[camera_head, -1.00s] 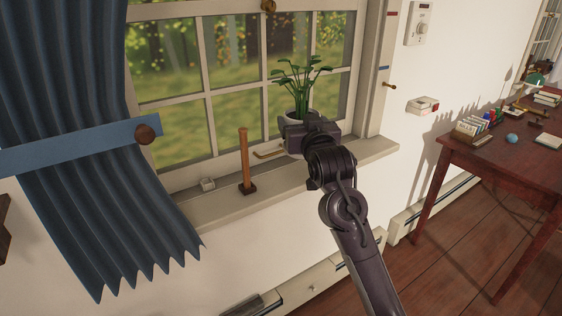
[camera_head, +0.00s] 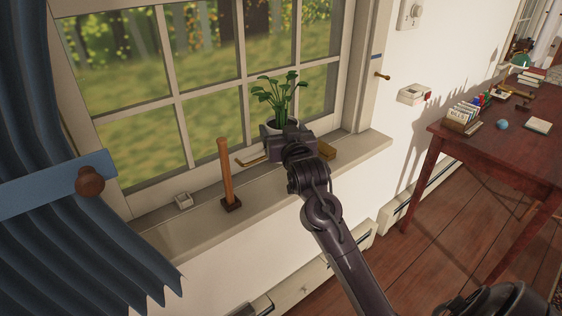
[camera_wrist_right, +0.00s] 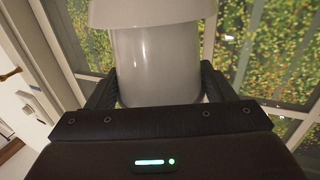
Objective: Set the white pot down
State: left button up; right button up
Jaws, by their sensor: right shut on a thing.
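The white pot (camera_head: 268,130) holds a green leafy plant (camera_head: 277,97). In the head view it is at the window sill (camera_head: 352,153), mostly hidden behind my right gripper (camera_head: 288,140). In the right wrist view the white pot (camera_wrist_right: 157,62) stands between the two dark fingers of my right gripper (camera_wrist_right: 158,88), which is shut on it. I cannot tell whether the pot's base touches the sill. My left gripper is not in view.
A wooden-handled tool (camera_head: 227,175) stands upright on the sill, left of the pot. A yellowish block (camera_head: 326,150) is just right of my gripper. A blue curtain (camera_head: 85,245) hangs at left; a dark red desk (camera_head: 500,145) stands at right.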

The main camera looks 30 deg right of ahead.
notch_tip(320, 180, down, 8)
jog(key=shift+f, duration=0.2)
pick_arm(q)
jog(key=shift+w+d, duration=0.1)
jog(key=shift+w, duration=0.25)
pick_arm(e)
jog(key=shift+f, duration=0.2)
jog(key=shift+f, duration=0.1)
jog(key=o, duration=1.6)
jog(key=shift+s+f, duration=0.1)
jog(key=shift+f, duration=0.05)
jog(key=shift+c, duration=0.2)
jog(key=shift+s+a, duration=0.1)
jog(key=shift+s, duration=0.05)
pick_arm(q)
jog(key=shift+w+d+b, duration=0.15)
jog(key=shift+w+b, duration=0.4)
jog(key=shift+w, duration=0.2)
pick_arm(e)
jog(key=v, duration=1.1)
jog(key=shift+s, duration=0.3)
